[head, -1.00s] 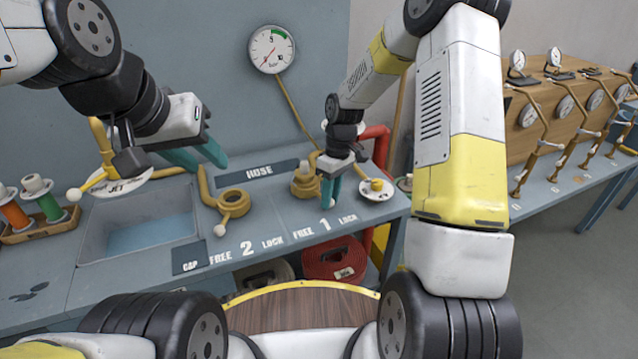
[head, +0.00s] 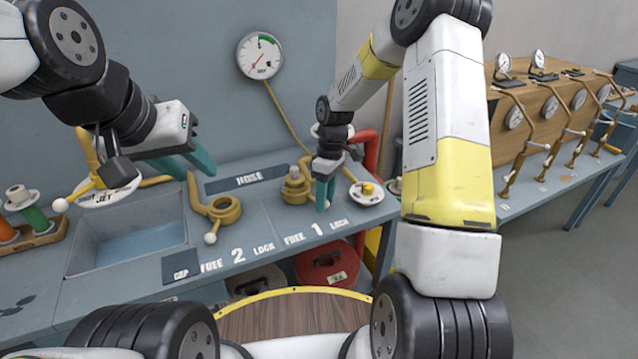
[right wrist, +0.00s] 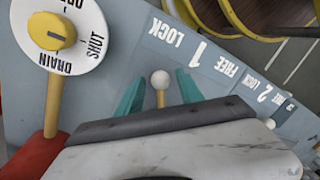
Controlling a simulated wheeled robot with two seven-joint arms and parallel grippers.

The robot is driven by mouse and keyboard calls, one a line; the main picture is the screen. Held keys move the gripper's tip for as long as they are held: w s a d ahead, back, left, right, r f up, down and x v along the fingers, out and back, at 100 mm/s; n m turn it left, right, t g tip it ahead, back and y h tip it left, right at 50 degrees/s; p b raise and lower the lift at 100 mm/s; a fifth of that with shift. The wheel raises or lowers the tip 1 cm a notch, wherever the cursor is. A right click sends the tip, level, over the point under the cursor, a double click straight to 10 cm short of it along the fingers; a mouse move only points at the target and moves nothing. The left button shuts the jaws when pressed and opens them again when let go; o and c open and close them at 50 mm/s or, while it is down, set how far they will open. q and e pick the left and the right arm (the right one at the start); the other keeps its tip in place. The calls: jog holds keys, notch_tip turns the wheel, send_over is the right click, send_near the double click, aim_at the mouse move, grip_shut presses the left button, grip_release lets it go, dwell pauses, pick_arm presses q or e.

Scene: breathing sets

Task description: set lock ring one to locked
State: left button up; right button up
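Lock ring one, a brass ring fitting (head: 294,188), sits on the grey bench behind the FREE 1 LOCK lettering, partly hidden by my right gripper (head: 323,192). In the right wrist view its lever, ending in a white ball (right wrist: 160,78), stands between the two teal fingertips (right wrist: 159,83). Gaps show on both sides of it, so the gripper is open around the lever. The ball points toward the word LOCK (right wrist: 166,32). My left gripper (head: 196,168) is open and empty, above the bench near the sink and clear of ring one.
Brass ring two (head: 224,210), with a white-ball lever, stands left of ring one. A white DRAIN/SHUT dial (head: 368,197) with yellow knob is close to the right of my right gripper. A sink (head: 130,238), a nozzle disc (head: 110,193) and a red pipe (head: 368,150) are nearby.

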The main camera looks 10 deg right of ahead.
dwell(0.3)
notch_tip(320, 180, up, 8)
jog(key=w, duration=0.1)
jog(key=shift+w+d+f, duration=0.15)
jog(key=shift+d+f, duration=0.05)
jog(key=shift+d, duration=0.2)
jog(key=s+d+r+m+t, duration=0.1)
jog(key=s+r+m+t, duration=0.15)
jog(key=s+r, duration=0.45)
jog(key=s+d+r+m+t, duration=0.2)
jog(key=s+r+m, duration=0.15)
jog(key=r, duration=0.55)
jog(key=s+r+m+t, duration=0.1)
jog(key=s+r+m, duration=0.1)
jog(key=s, duration=0.5)
jog(key=s+r+m+t+y, duration=0.1)
jog(key=s+r+m+t, duration=0.1)
jog(key=s, duration=0.4)
jog(key=shift+s+d+m, duration=0.2)
jog(key=shift+s+m, duration=0.15)
jog(key=shift+m, duration=0.05)
